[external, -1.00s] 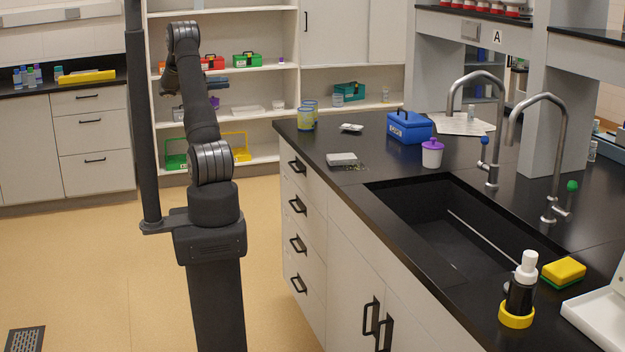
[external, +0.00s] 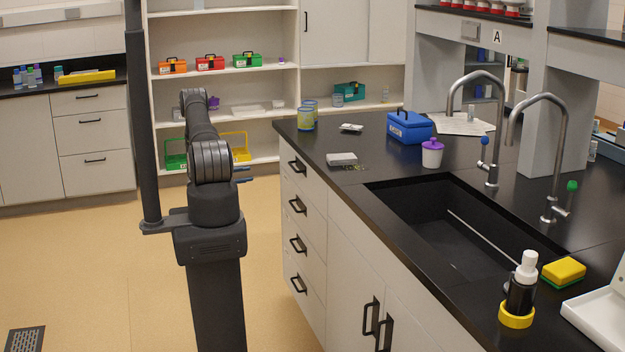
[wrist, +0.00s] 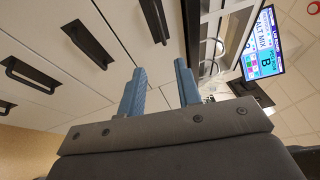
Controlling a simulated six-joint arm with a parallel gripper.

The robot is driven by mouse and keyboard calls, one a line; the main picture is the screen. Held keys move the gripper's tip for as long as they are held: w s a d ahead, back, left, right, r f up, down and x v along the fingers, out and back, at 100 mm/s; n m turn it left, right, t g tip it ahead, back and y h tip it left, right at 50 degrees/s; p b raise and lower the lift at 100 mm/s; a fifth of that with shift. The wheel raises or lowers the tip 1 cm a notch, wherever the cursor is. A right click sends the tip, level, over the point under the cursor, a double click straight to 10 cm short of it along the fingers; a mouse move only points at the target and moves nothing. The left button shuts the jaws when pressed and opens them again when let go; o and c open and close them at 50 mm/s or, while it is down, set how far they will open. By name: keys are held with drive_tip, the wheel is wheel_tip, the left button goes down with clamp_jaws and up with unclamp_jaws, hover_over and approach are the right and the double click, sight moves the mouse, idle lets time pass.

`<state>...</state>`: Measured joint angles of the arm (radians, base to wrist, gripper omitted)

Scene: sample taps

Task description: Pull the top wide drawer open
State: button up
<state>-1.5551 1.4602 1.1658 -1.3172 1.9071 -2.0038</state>
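The island's drawer stack shows in the external view with several black bar handles. Its top drawer (external: 304,179) is shut, with its handle (external: 298,167) just below the black counter. Pale drawer or door fronts with black handles (wrist: 88,43) show beyond the fingers; which handle is which is unclear.
The black counter (external: 345,210) holds a blue box (external: 409,127), a purple-lidded jar (external: 432,153) and a sink. Shelves with coloured boxes (external: 210,63) stand behind. The floor (external: 275,250) between arm and island is clear. A screen (wrist: 262,45) shows in the wrist view.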

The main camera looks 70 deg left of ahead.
drive_tip(key=x, duration=1.7)
drive_tip(key=shift+w, duration=0.1)
drive_tip(key=shift+c, duration=0.4)
clamp_jaws()
